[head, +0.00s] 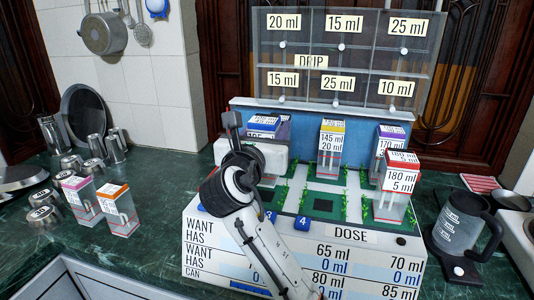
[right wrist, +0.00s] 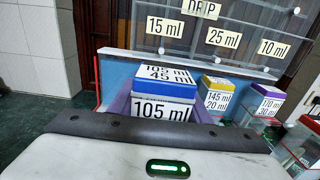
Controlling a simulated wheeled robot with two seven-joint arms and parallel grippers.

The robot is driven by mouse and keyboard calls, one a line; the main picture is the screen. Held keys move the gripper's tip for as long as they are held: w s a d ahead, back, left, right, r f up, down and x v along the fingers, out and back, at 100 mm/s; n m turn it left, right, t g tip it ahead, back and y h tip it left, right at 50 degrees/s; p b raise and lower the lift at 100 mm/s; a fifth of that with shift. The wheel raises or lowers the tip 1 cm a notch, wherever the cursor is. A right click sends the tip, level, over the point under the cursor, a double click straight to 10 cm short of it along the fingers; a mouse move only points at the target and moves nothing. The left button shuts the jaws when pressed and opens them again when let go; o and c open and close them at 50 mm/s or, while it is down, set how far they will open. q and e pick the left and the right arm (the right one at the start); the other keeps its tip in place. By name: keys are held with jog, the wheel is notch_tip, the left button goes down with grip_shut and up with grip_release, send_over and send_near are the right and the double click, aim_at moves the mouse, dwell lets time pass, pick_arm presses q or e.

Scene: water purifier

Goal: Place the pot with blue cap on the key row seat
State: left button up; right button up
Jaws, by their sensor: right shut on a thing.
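The pot with the blue cap (head: 262,131) is at the back left of the dosing station, partly hidden behind my right gripper (head: 233,122). In the right wrist view the blue-capped pot (right wrist: 163,82) shows its 105 ml and 45 ml labels directly ahead of the palm, with purple just behind it. My right gripper is shut on this pot; its fingertips are mostly hidden. The key row (head: 303,221) with blue numbered keys runs along the station's front, partly covered by my right arm. I cannot make out clearly whether the pot touches a seat. My left gripper is out of view.
A yellow-capped pot (head: 331,140), a purple-capped pot (head: 391,143) and a red-capped pot (head: 398,190) stand on the station. A pink-capped pot (head: 80,200) and an orange-capped pot (head: 117,207) stand on the left counter. A dark jug (head: 462,230) is at right.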

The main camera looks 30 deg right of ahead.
notch_tip(320, 180, down, 4)
jog(key=shift+f+b, duration=0.15)
jog(key=shift+b, duration=0.15)
jog(key=o, duration=1.1)
jog(key=v, duration=1.2)
